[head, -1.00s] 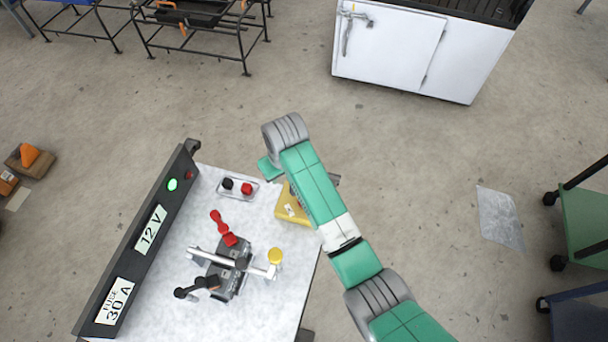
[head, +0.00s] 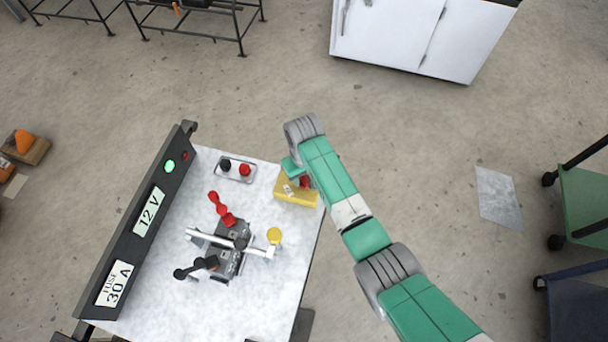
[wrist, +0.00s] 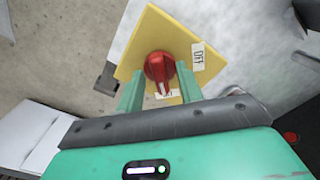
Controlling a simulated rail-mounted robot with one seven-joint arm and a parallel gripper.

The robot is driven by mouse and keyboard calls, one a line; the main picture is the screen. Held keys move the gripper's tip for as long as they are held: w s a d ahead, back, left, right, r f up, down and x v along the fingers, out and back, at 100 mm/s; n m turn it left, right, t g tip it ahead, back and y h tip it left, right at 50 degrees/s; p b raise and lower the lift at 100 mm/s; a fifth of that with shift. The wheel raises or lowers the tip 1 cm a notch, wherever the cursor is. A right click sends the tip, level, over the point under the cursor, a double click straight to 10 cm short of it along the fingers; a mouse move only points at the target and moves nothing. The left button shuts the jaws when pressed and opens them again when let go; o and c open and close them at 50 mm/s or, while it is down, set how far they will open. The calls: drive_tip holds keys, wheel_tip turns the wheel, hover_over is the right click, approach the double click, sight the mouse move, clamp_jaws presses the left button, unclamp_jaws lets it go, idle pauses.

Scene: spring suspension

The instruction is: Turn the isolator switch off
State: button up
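The isolator switch is a red rotary knob (wrist: 160,68) on a yellow box (wrist: 150,38), seen close in the wrist view. Its handle points toward the bottom of the picture, at a white label partly hidden by the knob. The OFF label (wrist: 199,57) is on the right side of the yellow face. My gripper (wrist: 159,72) is open, one finger on each side of the knob, with gaps visible; whether it touches is unclear. In the head view the yellow box (head: 294,192) stands at the bench's right edge, its red knob (head: 305,182) partly behind my arm.
The white bench top (head: 265,290) carries a black and red terminal plate (head: 235,169) and a lever mechanism (head: 230,245) left of the box. A dark panel (head: 135,230) with a lit green lamp (head: 170,166) lines the left edge.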

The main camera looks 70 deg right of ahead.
clamp_jaws()
drive_tip(key=shift+r+n+p, duration=0.15)
drive_tip(key=shift+n+p, duration=0.2)
drive_tip(key=shift+n, duration=0.05)
drive_tip(key=shift+r+n+p, duration=0.1)
drive_tip(key=shift+n+p, duration=0.75)
drive_tip(key=shift+n, duration=0.15)
drive_tip(key=n+p, duration=0.2)
drive_tip(key=n, duration=0.3)
drive_tip(key=shift+p, duration=0.3)
drive_tip(key=n+p, duration=0.1)
drive_tip(key=n, duration=0.4)
drive_tip(key=shift+n, duration=0.4)
drive_tip(key=shift+n+p, duration=0.45)
drive_tip(key=shift+n, duration=1.65)
drive_tip(key=shift+f, duration=0.2)
